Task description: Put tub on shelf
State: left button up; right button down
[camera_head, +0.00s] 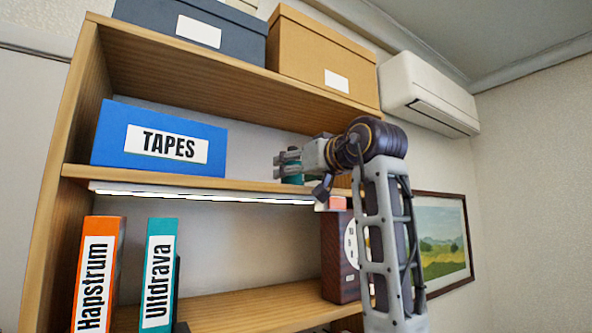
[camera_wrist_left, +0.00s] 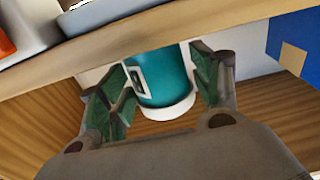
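The tub (camera_head: 294,170) is a small teal cylinder with a white end. In the left wrist view the tub (camera_wrist_left: 165,76) stands between the two fingers, with a white label frame at its left side. My left gripper (camera_head: 290,161) is level with the middle shelf board (camera_head: 255,188), over its right part. In the left wrist view the left gripper's fingers (camera_wrist_left: 163,78) lie close against both sides of the tub and appear shut on it. The tub's lower end is hidden behind the shelf's front edge. My right gripper is not in view.
A blue TAPES box (camera_head: 160,138) stands left on the same board, with free room between. Below are an orange binder (camera_head: 97,270), a teal binder (camera_head: 158,270) and a dark clock-like box (camera_head: 337,255). A dark box (camera_head: 190,30) and a tan box (camera_head: 320,60) sit on top.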

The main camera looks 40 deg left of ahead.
pick_arm(q)
jog(key=shift+r, duration=0.2)
dwell(0.3)
jog(key=b+v, duration=0.3)
jog(key=v, duration=0.9)
jog(key=shift+w, duration=0.1)
dwell(0.6)
